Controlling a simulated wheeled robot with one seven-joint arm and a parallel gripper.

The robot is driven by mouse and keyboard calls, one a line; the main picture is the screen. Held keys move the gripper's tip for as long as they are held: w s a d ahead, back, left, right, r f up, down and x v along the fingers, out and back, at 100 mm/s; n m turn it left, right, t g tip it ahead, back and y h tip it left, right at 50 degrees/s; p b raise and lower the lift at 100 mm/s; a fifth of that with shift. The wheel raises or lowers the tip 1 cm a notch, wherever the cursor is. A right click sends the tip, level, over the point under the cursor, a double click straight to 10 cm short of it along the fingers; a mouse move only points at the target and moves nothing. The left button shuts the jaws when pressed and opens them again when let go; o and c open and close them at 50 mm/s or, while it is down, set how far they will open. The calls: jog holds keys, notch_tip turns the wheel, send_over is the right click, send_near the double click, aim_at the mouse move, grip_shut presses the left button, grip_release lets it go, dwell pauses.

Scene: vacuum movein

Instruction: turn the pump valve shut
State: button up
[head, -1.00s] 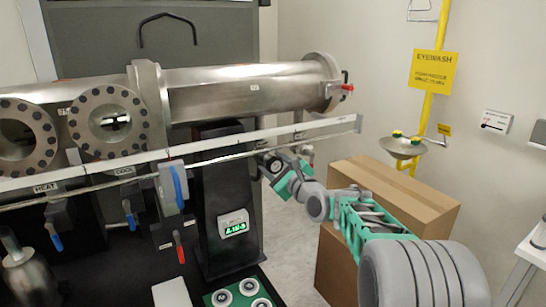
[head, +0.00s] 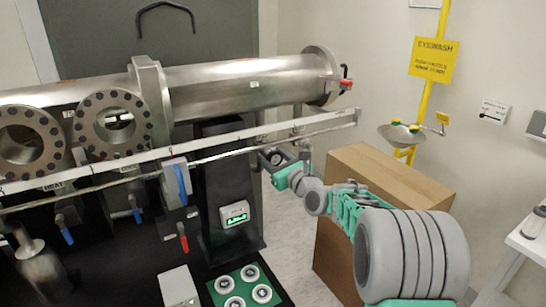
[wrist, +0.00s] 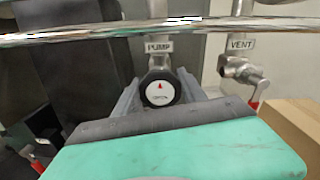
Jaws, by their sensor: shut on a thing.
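The pump valve knob (wrist: 159,91) is a round dark knob with a white face, a red arrow pointing up and small lettering that seems to read OPEN. It sits under the PUMP label (wrist: 159,47) in the wrist view. My gripper (wrist: 158,82) has one finger on each side of the knob and is shut on it. In the head view my gripper (head: 274,162) is at the valve below the rail, right of the black column, and mostly hides the knob.
A VENT valve (wrist: 243,72) with a red handle stands close at the right. A shiny rail (wrist: 100,34) crosses just above the knob. Blue-handled valves (head: 180,185) are to the left.

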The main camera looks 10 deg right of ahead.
jog(key=shift+f, duration=0.1)
jog(key=o, duration=1.4)
jog(key=shift+c, duration=0.2)
jog(key=b+v, duration=0.2)
jog(key=v, duration=0.6)
